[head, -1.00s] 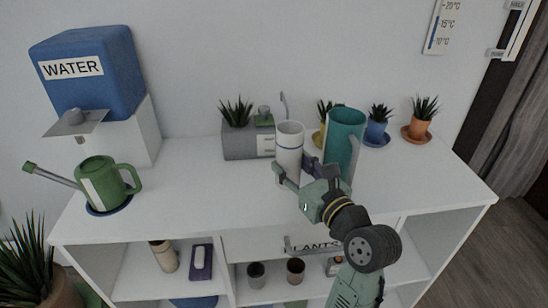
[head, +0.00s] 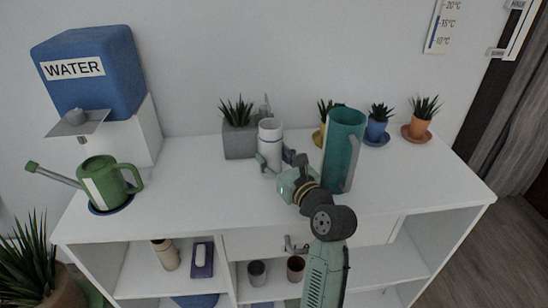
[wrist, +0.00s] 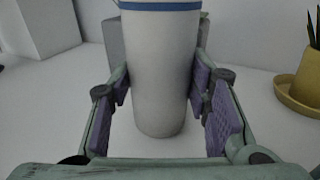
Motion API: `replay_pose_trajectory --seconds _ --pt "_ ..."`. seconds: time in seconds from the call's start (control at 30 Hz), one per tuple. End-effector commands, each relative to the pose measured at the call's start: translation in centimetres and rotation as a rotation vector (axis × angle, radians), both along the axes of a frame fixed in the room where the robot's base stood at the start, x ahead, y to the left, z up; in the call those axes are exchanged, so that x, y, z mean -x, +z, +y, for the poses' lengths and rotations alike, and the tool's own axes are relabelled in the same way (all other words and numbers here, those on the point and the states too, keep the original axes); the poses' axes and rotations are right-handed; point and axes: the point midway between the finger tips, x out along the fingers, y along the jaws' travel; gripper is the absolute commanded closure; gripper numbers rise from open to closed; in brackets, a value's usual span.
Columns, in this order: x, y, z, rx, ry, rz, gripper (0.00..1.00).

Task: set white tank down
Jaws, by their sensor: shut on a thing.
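The white tank (head: 270,137) is a tall white cylinder with a blue band near its top. In the head view it is upright at the middle of the desk top (head: 200,190), in front of the grey planter. My gripper (head: 273,163) is shut on its lower part from the front right. In the wrist view the tank (wrist: 160,75) stands upright between the two purple finger pads. Its base shows low over the white surface, and I cannot tell whether it touches.
A tall teal pitcher (head: 343,150) stands close to the right of my gripper. A grey planter (head: 240,141) is just behind the tank. Potted plants (head: 377,131) line the back right. A green watering can (head: 103,182) stands at left; the desk between is clear.

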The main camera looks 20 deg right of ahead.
Motion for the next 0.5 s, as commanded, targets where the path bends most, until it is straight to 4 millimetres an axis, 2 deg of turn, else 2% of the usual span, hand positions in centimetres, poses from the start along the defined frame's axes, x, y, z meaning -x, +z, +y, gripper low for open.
replay_pose_trajectory --seconds 0.17,0.2,0.5 --pt "0.0 -0.22 0.03 -0.003 0.001 -0.001 0.95" --pt "0.0 -0.36 0.01 -0.003 0.0 0.0 0.55" --pt "0.01 -0.32 0.0 -0.001 0.0 0.0 0.36"
